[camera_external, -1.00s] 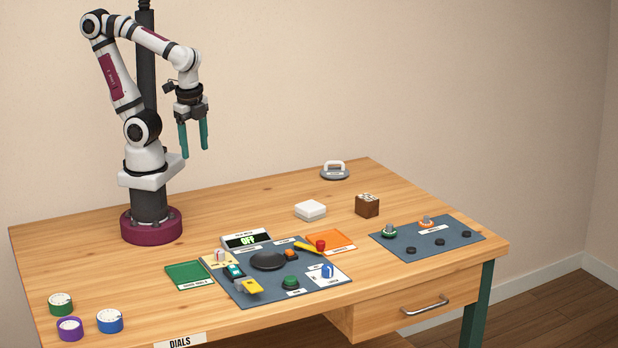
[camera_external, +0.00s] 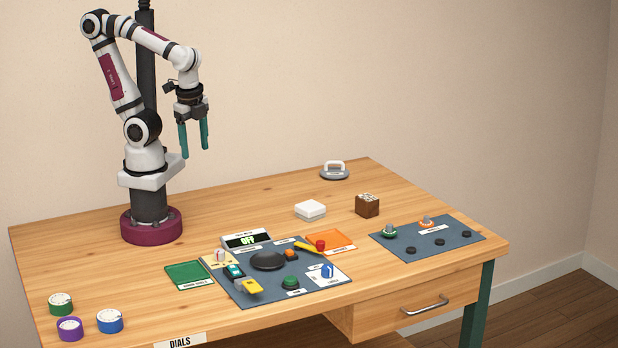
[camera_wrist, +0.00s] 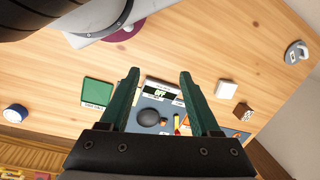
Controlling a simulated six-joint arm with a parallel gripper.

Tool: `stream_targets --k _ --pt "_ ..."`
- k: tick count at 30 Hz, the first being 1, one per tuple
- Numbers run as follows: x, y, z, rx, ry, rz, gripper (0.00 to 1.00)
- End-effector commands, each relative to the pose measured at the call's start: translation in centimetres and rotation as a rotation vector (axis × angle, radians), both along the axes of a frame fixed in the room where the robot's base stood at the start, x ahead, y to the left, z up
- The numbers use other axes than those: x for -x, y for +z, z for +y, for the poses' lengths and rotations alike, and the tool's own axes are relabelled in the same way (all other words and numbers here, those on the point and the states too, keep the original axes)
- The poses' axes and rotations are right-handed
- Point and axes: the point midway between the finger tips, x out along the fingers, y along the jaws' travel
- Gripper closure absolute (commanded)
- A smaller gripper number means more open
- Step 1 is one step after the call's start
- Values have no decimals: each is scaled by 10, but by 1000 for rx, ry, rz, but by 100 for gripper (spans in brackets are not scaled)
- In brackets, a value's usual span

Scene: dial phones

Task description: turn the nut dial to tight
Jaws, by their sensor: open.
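Three round dials with white marked tops stand at the front left of the table: a green dial (camera_external: 61,304), a purple dial (camera_external: 70,328) and a blue dial (camera_external: 110,321). Their markings are too small to read, so I cannot tell which is the nut dial. The blue dial also shows at the left of the wrist view (camera_wrist: 15,113). My gripper (camera_external: 194,152) hangs high above the back left of the table, fingers down, open and empty. It is well apart from the dials. Its two green fingers also show in the wrist view (camera_wrist: 160,74).
A blue-grey panel (camera_external: 247,297) with a black disc, buttons, a blue knob and a display reading OFF lies mid-table. A green pad (camera_external: 187,275) is beside it. A white box (camera_external: 310,209), brown block (camera_external: 367,205) and second panel (camera_external: 470,242) are further right. The left tabletop is mostly clear.

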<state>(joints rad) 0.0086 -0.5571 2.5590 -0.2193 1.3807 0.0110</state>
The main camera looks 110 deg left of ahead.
Motion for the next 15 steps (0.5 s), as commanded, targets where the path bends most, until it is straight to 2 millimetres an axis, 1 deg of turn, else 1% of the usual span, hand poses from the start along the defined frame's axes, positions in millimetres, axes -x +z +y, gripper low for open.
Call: stream_targets --k 2,4,5,6,8,9,11,12,15 --pt "-13 6 -2 3 36 -5 36" --pt "-49 21 -8 14 139 -21 36" --pt "-71 28 -12 21 206 -31 36" --pt "-108 36 -20 31 312 -47 36" --pt "-166 39 -35 48 486 -67 36" --pt "-204 36 -46 61 603 -81 36" --pt "-255 25 -64 78 769 -95 36" --pt "-285 13 -75 87 872 -102 36" --pt "-338 -17 -100 107 1079 -112 36"
